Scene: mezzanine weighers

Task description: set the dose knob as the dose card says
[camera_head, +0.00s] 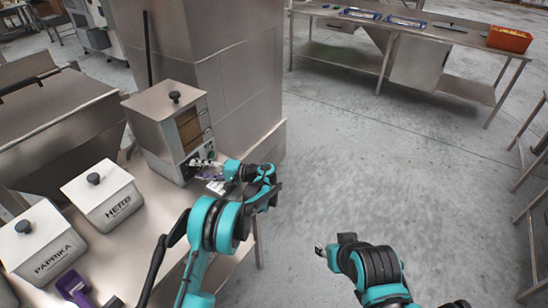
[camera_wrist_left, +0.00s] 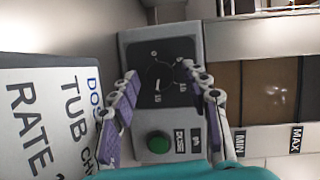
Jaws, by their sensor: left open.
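The dose knob (camera_wrist_left: 161,76) is a dark round dial on a black panel in the left wrist view. Small white scale marks surround it, too small to read surely, and I cannot tell its setting. My left gripper (camera_wrist_left: 159,71) is open, its two fingers on either side of the knob; I cannot tell whether they touch it. The dose card (camera_wrist_left: 38,115) stands at the left, partly cut off, reading "TUB CH…" and "RATE". In the head view my left gripper (camera_head: 207,168) is at the front of the steel dispenser (camera_head: 158,137). My right gripper (camera_head: 320,250) is over the floor, its fingers unclear.
A green button (camera_wrist_left: 159,142) sits beside the dial, marked DOSE. A level window (camera_wrist_left: 266,92) has MIN and MAX marks. HERB (camera_head: 104,196) and PAPRIKA (camera_head: 42,243) tubs and a purple item (camera_head: 73,287) share the bench.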

